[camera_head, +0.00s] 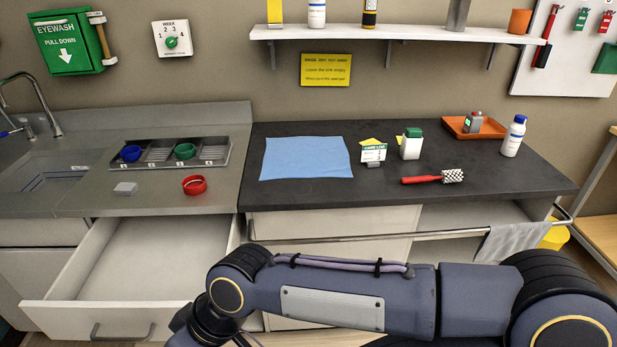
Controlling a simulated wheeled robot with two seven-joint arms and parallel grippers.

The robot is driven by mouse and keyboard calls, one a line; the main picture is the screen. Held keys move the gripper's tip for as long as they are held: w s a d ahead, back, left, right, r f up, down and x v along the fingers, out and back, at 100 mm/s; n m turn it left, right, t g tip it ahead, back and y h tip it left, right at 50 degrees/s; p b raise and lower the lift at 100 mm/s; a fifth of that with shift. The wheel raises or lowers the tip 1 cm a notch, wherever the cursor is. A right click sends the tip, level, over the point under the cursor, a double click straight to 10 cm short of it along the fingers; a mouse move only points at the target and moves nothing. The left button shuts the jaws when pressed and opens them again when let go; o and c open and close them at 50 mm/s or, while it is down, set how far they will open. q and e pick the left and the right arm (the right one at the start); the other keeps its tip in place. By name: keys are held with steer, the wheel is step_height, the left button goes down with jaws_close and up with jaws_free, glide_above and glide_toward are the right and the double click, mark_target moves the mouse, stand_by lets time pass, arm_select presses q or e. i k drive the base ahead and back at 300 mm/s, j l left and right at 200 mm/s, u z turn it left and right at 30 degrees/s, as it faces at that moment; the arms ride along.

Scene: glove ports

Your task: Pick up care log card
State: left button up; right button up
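The care log card (373,153) is a small white card with a green header. It stands upright in a small grey holder (374,165) on the dark worktop, just right of the blue cloth (306,158). Yellow pieces (371,142) show behind it. A white bottle with a green cap (411,145) stands close to its right. One of my arms crosses the bottom of the view from the right, in front of the counter and well away from the card. No gripper fingers show in the view.
A red-handled brush (433,178) lies right of the card. An orange tray (473,127) and a white bottle (513,136) stand further right. An open drawer (137,270) juts out at left. A rail (345,239) with a grey towel (507,243) runs along the counter front.

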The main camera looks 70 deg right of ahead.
mark_target(371, 154)
steer(key=z, duration=2.9)
steer(key=i+u, duration=0.15)
steer(key=i, duration=0.2)
steer(key=i+l+u, duration=0.2)
steer(key=i+u, duration=0.25)
steer(key=i+l+u, duration=0.5)
steer(key=i+j, duration=0.05)
steer(key=i, duration=0.1)
